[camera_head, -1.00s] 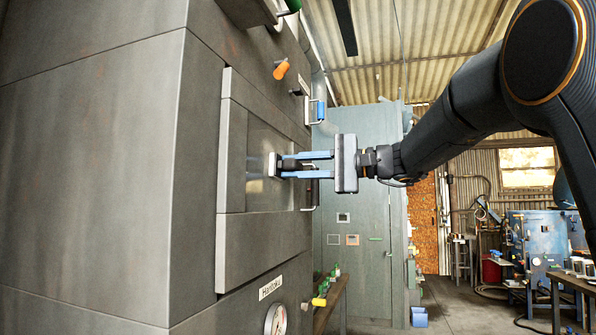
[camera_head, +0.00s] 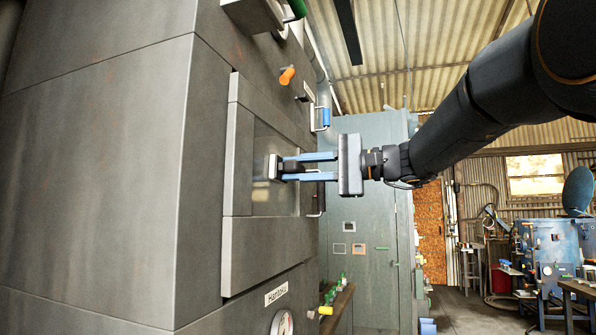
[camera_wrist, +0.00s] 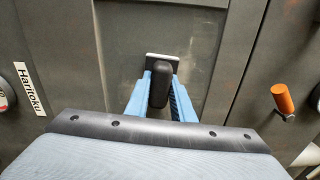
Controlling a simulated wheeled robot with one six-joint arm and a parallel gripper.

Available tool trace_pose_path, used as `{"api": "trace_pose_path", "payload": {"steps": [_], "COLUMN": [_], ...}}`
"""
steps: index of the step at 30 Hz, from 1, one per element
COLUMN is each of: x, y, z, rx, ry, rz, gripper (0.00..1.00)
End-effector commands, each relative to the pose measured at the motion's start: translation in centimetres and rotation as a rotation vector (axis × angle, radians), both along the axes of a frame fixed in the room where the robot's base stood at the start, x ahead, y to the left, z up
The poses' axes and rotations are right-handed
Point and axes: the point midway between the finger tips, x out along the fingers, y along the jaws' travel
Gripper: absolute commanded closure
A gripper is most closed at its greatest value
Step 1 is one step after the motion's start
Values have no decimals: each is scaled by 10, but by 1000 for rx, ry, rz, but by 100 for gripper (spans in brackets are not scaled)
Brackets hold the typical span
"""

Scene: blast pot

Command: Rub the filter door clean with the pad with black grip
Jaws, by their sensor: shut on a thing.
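The filter door is a grey recessed panel (camera_head: 274,150) in a raised frame on the big grey cabinet. It also shows in the wrist view (camera_wrist: 120,65). It carries paler, smudged patches near the pad. The pad is a light plate (camera_head: 273,168) with a black grip; the grip shows between the fingers in the wrist view (camera_wrist: 159,88). My gripper (camera_head: 292,167) is shut on the black grip with its two blue fingers. The pad lies at the panel's face and seems to touch it. The panel behind the pad is hidden.
An orange knob (camera_head: 287,75) and a blue-handled latch (camera_head: 323,118) stick out from the cabinet above and right of the door. A Haritoku label (camera_head: 276,293) and a gauge (camera_head: 283,322) sit below. A pale green cabinet (camera_head: 365,200) stands behind.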

Motion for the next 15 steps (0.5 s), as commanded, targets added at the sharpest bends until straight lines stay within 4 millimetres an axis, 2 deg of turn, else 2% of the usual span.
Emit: {"api": "trace_pose_path", "payload": {"steps": [15], "x": [-24], "y": [6], "z": [-1], "rx": [0], "ry": [0], "rz": [-2], "gripper": [100]}}
